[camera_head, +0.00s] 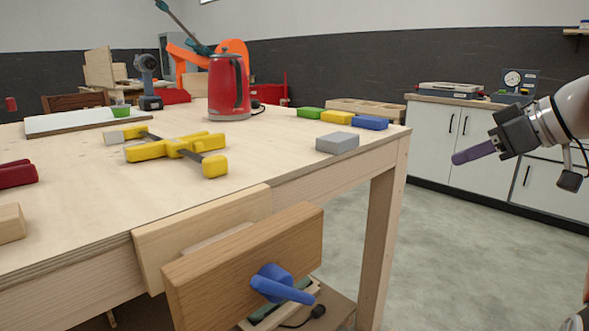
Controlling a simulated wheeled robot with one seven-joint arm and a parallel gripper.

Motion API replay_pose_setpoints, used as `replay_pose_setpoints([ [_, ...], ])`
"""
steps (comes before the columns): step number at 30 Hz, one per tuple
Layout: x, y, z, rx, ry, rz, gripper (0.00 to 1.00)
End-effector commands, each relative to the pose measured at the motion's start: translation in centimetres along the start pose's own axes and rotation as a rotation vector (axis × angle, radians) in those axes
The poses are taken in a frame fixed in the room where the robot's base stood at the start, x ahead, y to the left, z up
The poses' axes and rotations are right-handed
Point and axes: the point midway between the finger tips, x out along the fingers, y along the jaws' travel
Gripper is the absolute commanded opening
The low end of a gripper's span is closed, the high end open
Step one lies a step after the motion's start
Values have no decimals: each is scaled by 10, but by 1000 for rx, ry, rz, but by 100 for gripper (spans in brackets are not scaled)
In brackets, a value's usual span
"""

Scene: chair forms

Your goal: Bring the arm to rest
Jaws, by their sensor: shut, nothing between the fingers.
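My gripper (474,153) is at the right of the head view, beyond the right end of the workbench. Its purple fingers are together and empty, pointing left and slightly down. It is held in the air, apart from the bench and from the objects on it. My arm reaches in from the right edge, and most of it is out of the frame.
The wooden workbench (75,222) fills the left. On it are a red kettle (226,88), yellow clamps (175,147), a grey block (337,142) and coloured blocks. A wooden vise (240,265) juts from its front. White cabinets (455,140) stand behind my gripper; the floor between is clear.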

Motion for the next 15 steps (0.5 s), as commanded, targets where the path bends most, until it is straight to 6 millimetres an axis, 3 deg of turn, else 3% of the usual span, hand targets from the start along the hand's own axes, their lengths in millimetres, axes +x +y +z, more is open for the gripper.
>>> replay_pose_setpoints([
  [8,22,-30,13,125,-74,15,0],
  [15,49,-74,43,277,-184,60,0],
])
